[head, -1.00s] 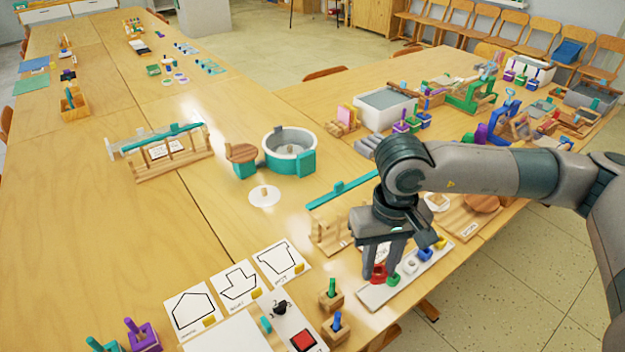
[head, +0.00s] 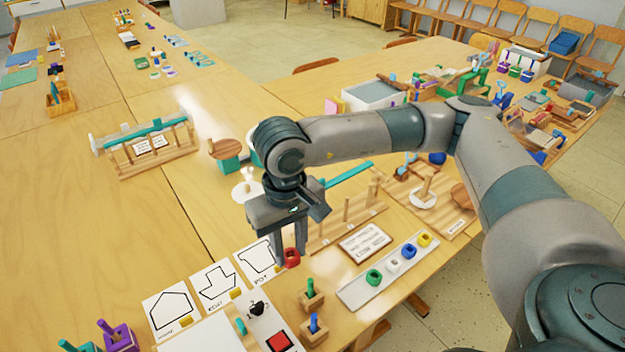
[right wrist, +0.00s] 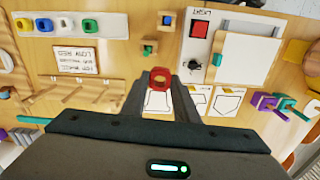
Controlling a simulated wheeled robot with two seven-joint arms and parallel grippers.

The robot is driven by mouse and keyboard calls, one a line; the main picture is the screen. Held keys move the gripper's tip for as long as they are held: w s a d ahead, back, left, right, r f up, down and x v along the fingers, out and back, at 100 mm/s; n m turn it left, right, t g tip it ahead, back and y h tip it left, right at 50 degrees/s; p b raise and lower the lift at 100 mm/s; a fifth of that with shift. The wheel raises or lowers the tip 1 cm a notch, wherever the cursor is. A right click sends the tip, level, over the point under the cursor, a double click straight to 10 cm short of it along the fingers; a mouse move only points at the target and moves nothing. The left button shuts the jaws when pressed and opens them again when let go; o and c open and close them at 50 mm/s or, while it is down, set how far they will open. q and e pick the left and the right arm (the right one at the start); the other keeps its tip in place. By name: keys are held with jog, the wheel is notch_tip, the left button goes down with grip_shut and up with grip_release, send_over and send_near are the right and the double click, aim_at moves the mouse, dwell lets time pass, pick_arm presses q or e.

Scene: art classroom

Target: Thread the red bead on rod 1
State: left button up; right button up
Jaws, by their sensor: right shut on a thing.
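My right gripper (head: 288,250) is shut on the red bead (head: 292,257), which shows between the fingertips in the right wrist view (right wrist: 159,74). Bead and gripper are left of the wooden rod stand (head: 325,237) and over or near the right-hand outline card; the exact height is unclear. The stand has several upright wooden rods (head: 346,209) with nothing threaded on them that I can see. I cannot read which one is rod 1. The stand also shows in the right wrist view (right wrist: 75,97). My left gripper is not in view.
A white bead tray (head: 352,294) with green, white, blue and yellow beads lies right of the gripper. A text card (head: 363,243) lies before the stand. Outline cards (head: 215,285), a red-button panel (head: 279,341) and small peg blocks (head: 312,300) are nearby.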

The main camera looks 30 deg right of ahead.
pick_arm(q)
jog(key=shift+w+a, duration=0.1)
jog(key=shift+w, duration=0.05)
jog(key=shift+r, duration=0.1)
pick_arm(e)
jog(key=shift+w+r, duration=0.1)
